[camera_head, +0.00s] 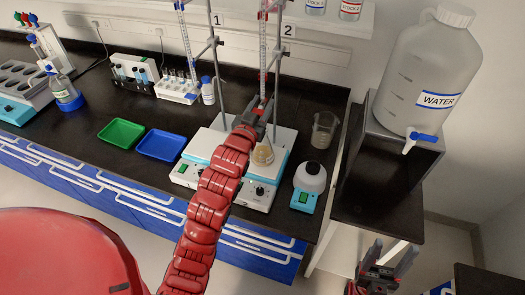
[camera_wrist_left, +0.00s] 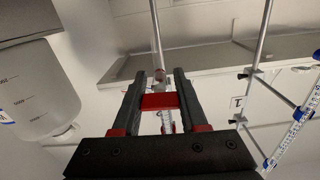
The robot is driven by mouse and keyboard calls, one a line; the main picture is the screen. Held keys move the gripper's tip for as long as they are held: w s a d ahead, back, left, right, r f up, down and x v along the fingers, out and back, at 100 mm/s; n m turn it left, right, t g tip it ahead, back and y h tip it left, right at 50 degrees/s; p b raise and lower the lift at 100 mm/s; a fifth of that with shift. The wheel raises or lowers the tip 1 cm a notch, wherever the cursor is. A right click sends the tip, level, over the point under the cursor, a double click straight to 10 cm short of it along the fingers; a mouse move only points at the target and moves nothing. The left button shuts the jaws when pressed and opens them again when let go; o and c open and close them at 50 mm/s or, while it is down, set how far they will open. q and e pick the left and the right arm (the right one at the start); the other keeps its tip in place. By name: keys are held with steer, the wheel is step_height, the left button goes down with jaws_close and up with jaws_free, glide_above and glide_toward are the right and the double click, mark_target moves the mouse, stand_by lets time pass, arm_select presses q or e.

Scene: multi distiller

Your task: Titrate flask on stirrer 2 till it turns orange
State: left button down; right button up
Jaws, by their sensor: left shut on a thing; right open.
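The flask (camera_head: 263,154) stands upright on stirrer 2 (camera_head: 282,137), below the burette; the liquid in it looks pale yellowish-tan. The burette with red marks (camera_head: 262,45) hangs from the stand labelled 2. My left gripper (camera_head: 262,104) is at this burette's lower end, just above the flask, and is shut on what appears to be its stopcock, which the fingers mostly hide. In the left wrist view the fingers (camera_wrist_left: 160,78) close around the burette line. My right gripper (camera_head: 385,257) is open and empty at the lower right, away from the bench.
Stirrer 1 (camera_head: 190,174) and its blue-marked burette (camera_head: 185,35) are just left. A beaker (camera_head: 324,130) and a small white-topped device (camera_head: 308,182) stand right of stirrer 2. A large water container (camera_head: 428,75) stands further right. Green (camera_head: 121,132) and blue trays (camera_head: 161,145) lie left.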

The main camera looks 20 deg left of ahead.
arm_select(q)
steer(key=shift+c, duration=1.8)
jaws_free()
steer(key=shift+d, duration=0.1)
steer(key=shift+s+f, duration=0.15)
steer(key=shift+s, duration=0.15)
steer(key=s+p, duration=1)
steer(key=s, duration=0.6)
steer(key=shift+s+a, duration=0.35)
steer(key=shift+s, duration=0.05)
